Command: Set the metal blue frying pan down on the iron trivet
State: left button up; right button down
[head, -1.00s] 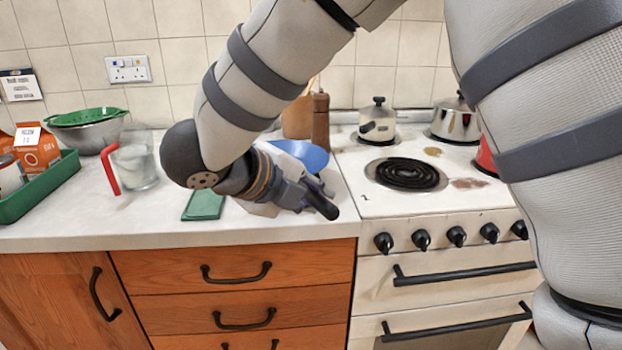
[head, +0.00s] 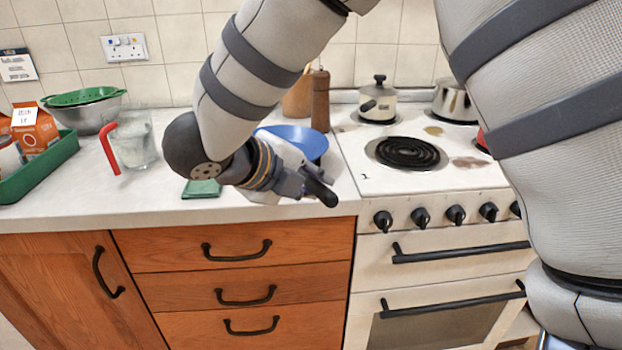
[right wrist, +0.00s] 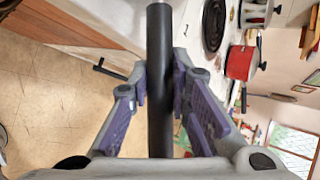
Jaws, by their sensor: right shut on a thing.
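The blue frying pan (head: 300,138) shows in the head view near the right end of the worktop, partly hidden behind my right forearm and hand. My right gripper (head: 306,182) is shut on its black handle, whose end sticks out toward the front. In the right wrist view the dark handle (right wrist: 161,90) runs between the two purple-grey fingers of my right gripper (right wrist: 160,85). I cannot tell whether the pan touches the worktop. I cannot make out the iron trivet in either view. My left gripper is not in view.
The stove (head: 350,180) with a black coil burner (head: 408,152) is right of the pan. A cream pot (head: 378,103) and brown mill (head: 320,103) stand behind. A green flat item (head: 201,189), glass jug (head: 135,145) and green tray (head: 45,165) lie left.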

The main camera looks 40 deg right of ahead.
dwell(0.4)
jog(key=c, duration=1.4)
grip_release()
jog(key=shift+s+f, duration=0.1)
jog(key=shift+f, duration=0.05)
